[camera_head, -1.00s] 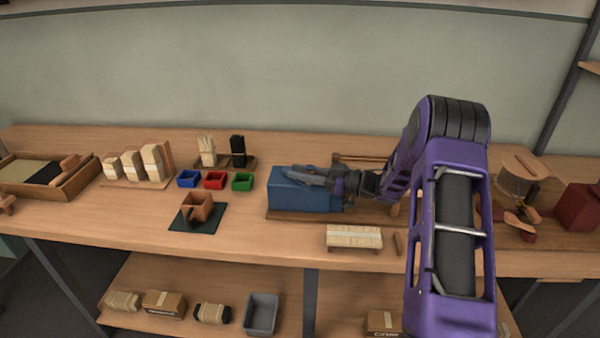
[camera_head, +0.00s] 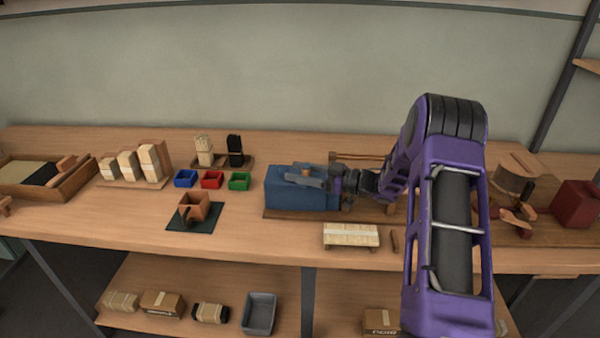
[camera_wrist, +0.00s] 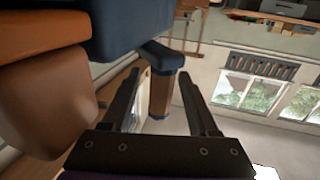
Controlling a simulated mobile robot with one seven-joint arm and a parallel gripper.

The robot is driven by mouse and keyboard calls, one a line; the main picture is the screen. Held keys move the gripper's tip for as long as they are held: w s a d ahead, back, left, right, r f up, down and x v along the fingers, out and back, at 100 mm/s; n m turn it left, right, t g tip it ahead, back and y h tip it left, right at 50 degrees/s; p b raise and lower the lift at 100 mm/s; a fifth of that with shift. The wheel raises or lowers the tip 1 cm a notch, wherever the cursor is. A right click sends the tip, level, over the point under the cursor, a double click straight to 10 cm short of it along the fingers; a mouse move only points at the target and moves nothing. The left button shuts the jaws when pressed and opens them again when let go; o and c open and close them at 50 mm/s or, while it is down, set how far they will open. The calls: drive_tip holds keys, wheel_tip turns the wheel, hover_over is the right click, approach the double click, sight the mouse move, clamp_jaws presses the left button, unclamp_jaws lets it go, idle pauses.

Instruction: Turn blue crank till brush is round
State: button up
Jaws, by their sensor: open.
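A blue machine box (camera_head: 290,197) stands on a wooden base at the middle of the bench; it also fills the upper left of the wrist view (camera_wrist: 125,22). The blue crank arm (camera_wrist: 160,54) sticks out from it and carries an upright wooden handle (camera_wrist: 163,86). My gripper (camera_head: 303,178) is open at the box's top. In the wrist view the handle appears between my two fingers (camera_wrist: 158,76); I cannot tell whether they touch it. I cannot make out the brush.
A pale bristle block (camera_head: 351,235) lies in front of the machine. Blue, red and green bins (camera_head: 212,180) and a wooden holder on a dark mat (camera_head: 194,210) stand to the left. A brown rounded part (camera_wrist: 45,105) is close at the left of the wrist view.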

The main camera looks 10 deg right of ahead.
drive_tip(key=v, duration=1.7)
drive_tip(key=shift+d, duration=0.2)
drive_tip(key=shift+c, duration=0.2)
